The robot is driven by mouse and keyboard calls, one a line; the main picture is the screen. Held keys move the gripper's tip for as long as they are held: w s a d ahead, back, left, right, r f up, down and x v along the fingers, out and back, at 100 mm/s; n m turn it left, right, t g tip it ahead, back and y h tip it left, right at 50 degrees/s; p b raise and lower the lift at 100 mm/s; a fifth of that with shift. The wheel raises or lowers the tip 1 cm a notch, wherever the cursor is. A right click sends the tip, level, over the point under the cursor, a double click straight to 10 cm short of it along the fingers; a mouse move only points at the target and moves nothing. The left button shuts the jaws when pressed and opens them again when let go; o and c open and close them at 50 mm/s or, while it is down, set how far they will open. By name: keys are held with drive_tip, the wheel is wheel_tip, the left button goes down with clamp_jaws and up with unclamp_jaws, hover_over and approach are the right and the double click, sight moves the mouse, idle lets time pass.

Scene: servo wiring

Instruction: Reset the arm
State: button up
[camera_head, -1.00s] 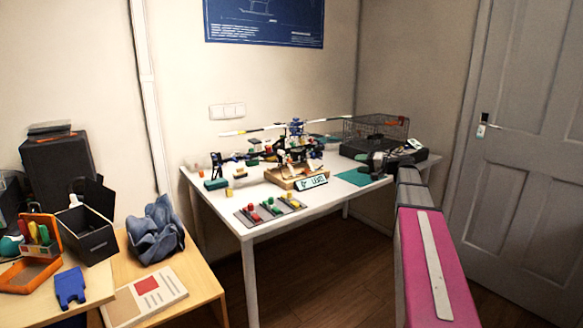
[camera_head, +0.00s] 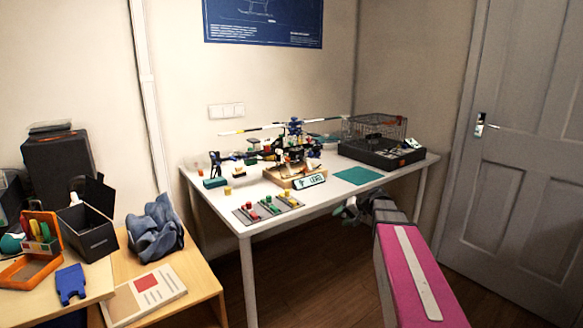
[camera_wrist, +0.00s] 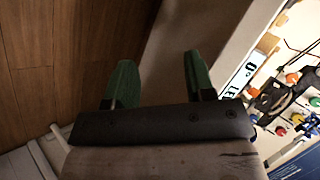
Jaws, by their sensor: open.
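My gripper (camera_wrist: 158,82) shows in the wrist view with its two green fingers spread apart and nothing between them. Beyond the fingers are the wooden floor and the side of the white table. In the head view my gripper (camera_head: 347,211) is small and partly hidden, close to the front edge of the white table (camera_head: 330,208), on its right half. My arm with its pink cover reaches in from the lower right.
On the table are a model helicopter (camera_head: 295,145), a green mat (camera_head: 358,175), a dark case (camera_head: 382,152) with a wire basket, and coloured plugs on grey strips (camera_head: 268,209). A wooden side table (camera_head: 195,265) stands at left. A grey door (camera_head: 525,160) is at right.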

drive_tip(key=s+f+n+g+h, duration=0.1)
drive_tip(key=s+f+h, duration=0.3)
drive_tip(key=s+f, duration=0.4)
drive_tip(key=s+a+f+n+g+h, duration=0.1)
drive_tip(key=s+f+g+h, duration=0.2)
drive_tip(key=s+f, duration=0.4)
drive_tip(key=s+h, duration=0.1)
drive_tip(key=s, duration=0.5)
drive_tip(key=shift+a+f+h, duration=0.2)
drive_tip(key=shift+f+h, duration=0.2)
